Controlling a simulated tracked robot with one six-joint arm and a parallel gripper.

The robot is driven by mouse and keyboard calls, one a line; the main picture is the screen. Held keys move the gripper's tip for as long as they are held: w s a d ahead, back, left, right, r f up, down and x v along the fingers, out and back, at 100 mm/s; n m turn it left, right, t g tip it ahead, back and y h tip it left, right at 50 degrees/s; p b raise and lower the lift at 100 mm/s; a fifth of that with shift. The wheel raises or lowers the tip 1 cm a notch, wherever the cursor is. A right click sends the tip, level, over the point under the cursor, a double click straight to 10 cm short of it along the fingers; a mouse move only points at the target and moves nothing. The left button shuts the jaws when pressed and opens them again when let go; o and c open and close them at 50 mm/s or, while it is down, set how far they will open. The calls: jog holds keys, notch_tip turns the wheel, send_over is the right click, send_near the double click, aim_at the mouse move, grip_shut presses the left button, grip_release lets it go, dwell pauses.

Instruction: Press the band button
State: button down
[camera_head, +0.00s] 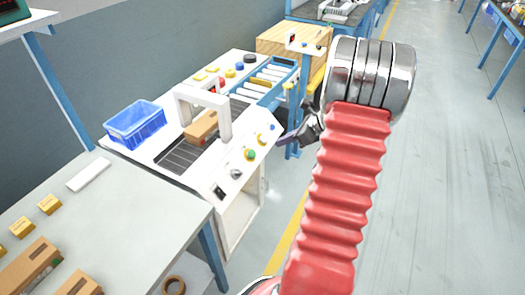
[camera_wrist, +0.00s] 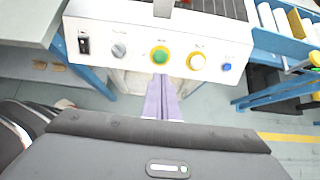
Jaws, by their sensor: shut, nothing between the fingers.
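The white control panel (camera_wrist: 215,45) of the machine carries a black rocker switch (camera_wrist: 84,44), a silver knob (camera_wrist: 119,51), a green button in a yellow ring (camera_wrist: 160,56), a white button in a yellow ring (camera_wrist: 196,62) and a small blue button (camera_wrist: 226,67). Their labels are too small to read, so I cannot tell which is the band button. My gripper (camera_wrist: 160,80) is shut and empty, its fingertips just below the green button; contact is unclear. In the head view my gripper (camera_head: 284,138) is partly hidden beside the panel's right end.
A brown carton (camera_head: 201,127) sits under the machine's white arch (camera_head: 224,118). A blue crate (camera_head: 135,124) stands left on the machine top. A roller conveyor (camera_head: 270,80) lies behind. A grey table (camera_head: 110,225) with cartons is at front left. Open floor (camera_head: 430,190) lies to the right.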

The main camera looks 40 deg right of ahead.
aim_at(253, 155)
jog(key=x, duration=1.4)
jog(key=shift+r, duration=0.1)
jog(key=shift+x, duration=0.9)
jog(key=shift+a, duration=0.25)
jog(key=shift+s+d+r, duration=0.1)
jog(key=shift+s+r, duration=0.3)
jog(key=v, duration=1.3)
jog(key=shift+d, duration=0.4)
jog(key=shift+s, duration=0.1)
